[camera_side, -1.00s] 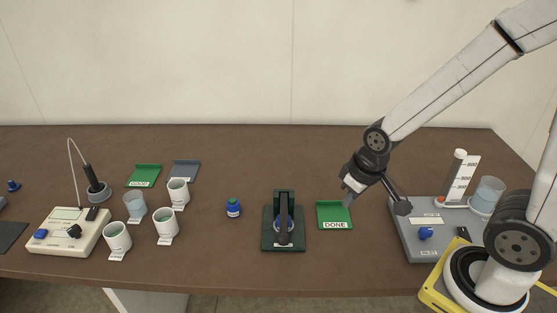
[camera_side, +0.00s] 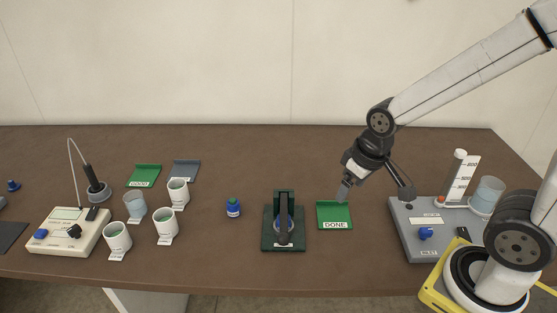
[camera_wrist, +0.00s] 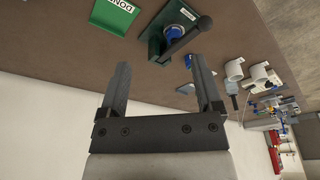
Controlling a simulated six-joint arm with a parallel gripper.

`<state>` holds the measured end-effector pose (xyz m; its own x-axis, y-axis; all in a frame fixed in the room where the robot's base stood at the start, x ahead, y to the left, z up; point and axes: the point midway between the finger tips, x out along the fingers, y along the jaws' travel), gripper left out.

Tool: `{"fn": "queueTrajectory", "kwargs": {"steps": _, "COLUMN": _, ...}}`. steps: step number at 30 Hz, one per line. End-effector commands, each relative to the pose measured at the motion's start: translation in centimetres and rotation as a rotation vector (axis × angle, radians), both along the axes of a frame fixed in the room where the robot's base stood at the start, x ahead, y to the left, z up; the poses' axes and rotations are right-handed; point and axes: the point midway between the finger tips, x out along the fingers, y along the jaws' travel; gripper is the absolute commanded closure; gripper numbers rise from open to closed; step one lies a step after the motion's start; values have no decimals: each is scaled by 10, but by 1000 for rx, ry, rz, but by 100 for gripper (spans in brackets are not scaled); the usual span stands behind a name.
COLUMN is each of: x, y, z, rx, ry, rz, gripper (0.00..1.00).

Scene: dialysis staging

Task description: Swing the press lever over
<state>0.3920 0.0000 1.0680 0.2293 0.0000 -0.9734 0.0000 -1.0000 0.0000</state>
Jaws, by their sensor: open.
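The press (camera_side: 270,240) is a dark green stand on the brown table, near the middle of the side view. Its black lever (camera_side: 284,215) points toward the table's front edge, over a blue round part at the base. In the wrist view the press (camera_wrist: 155,45) is at the top, with its black-knobbed lever (camera_wrist: 186,38) slanting up to the right. My gripper (camera_side: 343,193) is above the back of the green DONE tray (camera_side: 335,223), right of the press and apart from it. In the wrist view my gripper (camera_wrist: 162,85) is open and empty.
Several cups and a meter (camera_side: 68,230) are farther left. A grey unit (camera_side: 420,243) with a cylinder and beaker is at right. The table behind the press is clear.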

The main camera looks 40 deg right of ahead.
Motion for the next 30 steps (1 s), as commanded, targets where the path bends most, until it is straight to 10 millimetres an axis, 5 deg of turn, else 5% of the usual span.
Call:
{"fn": "queueTrajectory", "kwargs": {"steps": 6, "x": 0, "y": 0, "z": 17, "rx": 0, "ry": -4, "rz": 0, "gripper": 17}}
{"fn": "queueTrajectory", "kwargs": {"steps": 17, "x": -7, "y": 10, "z": 2, "rx": -110, "ry": 149, "rz": 199, "gripper": 17}}
{"fn": "queueTrajectory", "kwargs": {"steps": 30, "x": -10, "y": 17, "z": -15, "rx": -475, "ry": 488, "rz": 673, "gripper": 17}}
